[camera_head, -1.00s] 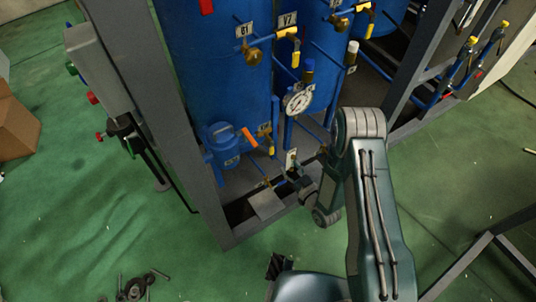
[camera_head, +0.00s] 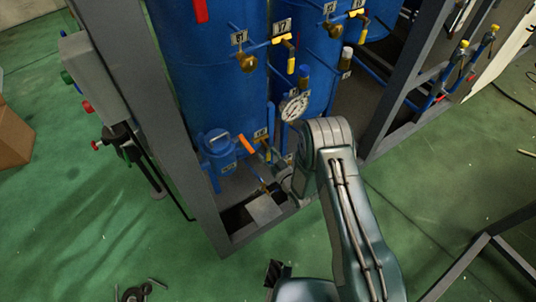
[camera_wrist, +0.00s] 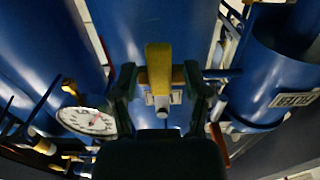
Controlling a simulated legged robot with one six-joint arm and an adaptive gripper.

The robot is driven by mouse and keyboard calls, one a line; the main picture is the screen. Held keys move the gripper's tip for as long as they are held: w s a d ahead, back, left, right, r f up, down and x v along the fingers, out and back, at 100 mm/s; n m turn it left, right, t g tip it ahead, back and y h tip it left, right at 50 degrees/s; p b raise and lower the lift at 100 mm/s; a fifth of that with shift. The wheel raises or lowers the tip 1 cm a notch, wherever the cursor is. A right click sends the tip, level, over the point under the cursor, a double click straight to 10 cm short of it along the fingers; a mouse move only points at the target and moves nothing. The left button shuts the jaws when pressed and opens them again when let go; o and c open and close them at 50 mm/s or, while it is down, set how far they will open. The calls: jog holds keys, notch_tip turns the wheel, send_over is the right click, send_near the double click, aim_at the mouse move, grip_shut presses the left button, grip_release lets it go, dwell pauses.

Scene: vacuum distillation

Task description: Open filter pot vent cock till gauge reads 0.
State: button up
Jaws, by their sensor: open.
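The blue filter pot (camera_head: 218,151) stands low in the frame; its label shows upside down in the wrist view (camera_wrist: 272,90). My gripper (camera_wrist: 160,75) is open, with one finger on each side of the handle. I cannot tell whether either finger touches it. In the head view my gripper is small and partly hidden by my arm. The round white gauge (camera_head: 294,107) is at the left in the wrist view (camera_wrist: 87,121); its reading is too small to tell.
Large blue tanks (camera_head: 210,70) with yellow-handled valves (camera_head: 289,55) stand behind the pot. The grey frame post (camera_head: 155,120) is to its left. A grey control box (camera_head: 88,75) hangs outside the post.

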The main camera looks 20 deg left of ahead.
grip_shut()
jog(key=shift+w+d+n, duration=0.1)
jog(key=shift+n, duration=0.3)
jog(key=shift+w+d+r+n, duration=0.4)
jog(key=shift+r+n, duration=0.2)
jog(key=shift+n, duration=2.15)
jog(key=shift+w+d+r+n, duration=0.35)
jog(key=shift+w+r+n, duration=0.15)
jog(key=shift+n, duration=2.2)
jog(key=shift+w+d+r+n, duration=0.35)
jog(key=shift+r+n, duration=0.3)
jog(key=shift+n, duration=2.1)
